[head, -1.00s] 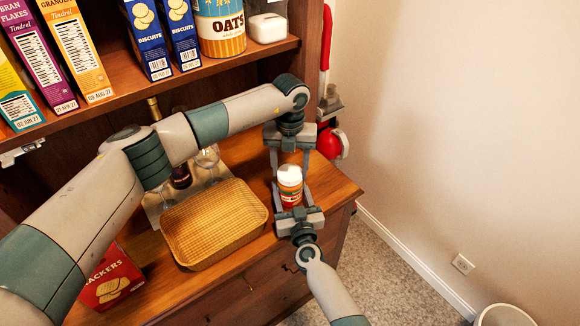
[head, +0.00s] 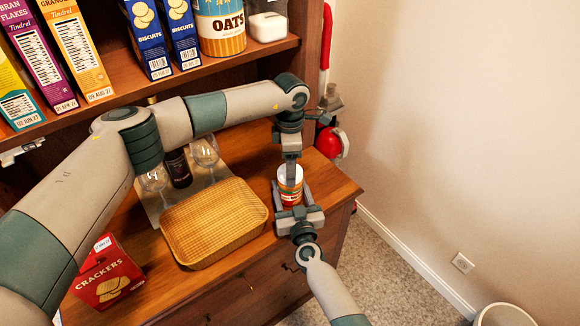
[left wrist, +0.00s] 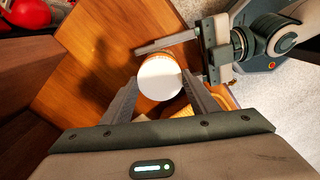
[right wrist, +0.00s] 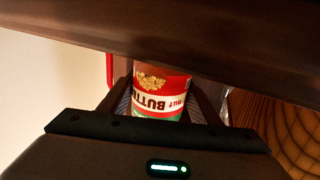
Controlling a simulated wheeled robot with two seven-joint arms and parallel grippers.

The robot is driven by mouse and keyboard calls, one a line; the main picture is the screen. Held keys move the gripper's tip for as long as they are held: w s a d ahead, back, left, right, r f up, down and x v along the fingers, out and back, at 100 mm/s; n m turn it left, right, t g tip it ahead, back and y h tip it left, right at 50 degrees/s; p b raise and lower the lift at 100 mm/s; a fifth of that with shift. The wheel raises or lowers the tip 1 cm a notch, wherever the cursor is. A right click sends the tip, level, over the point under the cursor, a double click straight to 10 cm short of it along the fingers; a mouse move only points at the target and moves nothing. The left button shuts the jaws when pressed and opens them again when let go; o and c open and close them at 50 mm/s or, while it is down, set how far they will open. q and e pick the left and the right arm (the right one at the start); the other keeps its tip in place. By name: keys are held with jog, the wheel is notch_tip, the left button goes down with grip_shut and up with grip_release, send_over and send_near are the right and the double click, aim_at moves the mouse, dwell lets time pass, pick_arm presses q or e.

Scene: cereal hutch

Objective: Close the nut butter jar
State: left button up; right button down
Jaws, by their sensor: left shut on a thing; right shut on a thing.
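The nut butter jar (head: 291,197) stands upright near the right end of the wooden counter. In the right wrist view its red label (right wrist: 160,90) reads upside down. My right gripper (head: 293,194) is shut on the jar's body from the front. The round white lid (left wrist: 160,78) is at the jar's top; I cannot tell how tightly it sits. My left gripper (left wrist: 160,85) comes from above, shut on the lid, with a finger on each side. In the head view that gripper (head: 290,178) partly hides the lid.
A woven tray (head: 215,222) lies left of the jar. Wine glasses (head: 205,152) and a dark bottle (head: 179,168) stand behind it. A red crackers box (head: 108,275) is at the front left. A shelf with cereal boxes and an oats tin (head: 221,28) is above. A red extinguisher-like object (head: 333,142) is beyond the right edge.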

pick_arm(q)
jog(key=m, duration=1.3)
jog(key=shift+w, duration=0.1)
jog(key=m, duration=1.3)
jog(key=o, duration=1)
jog(key=shift+r, duration=2.2)
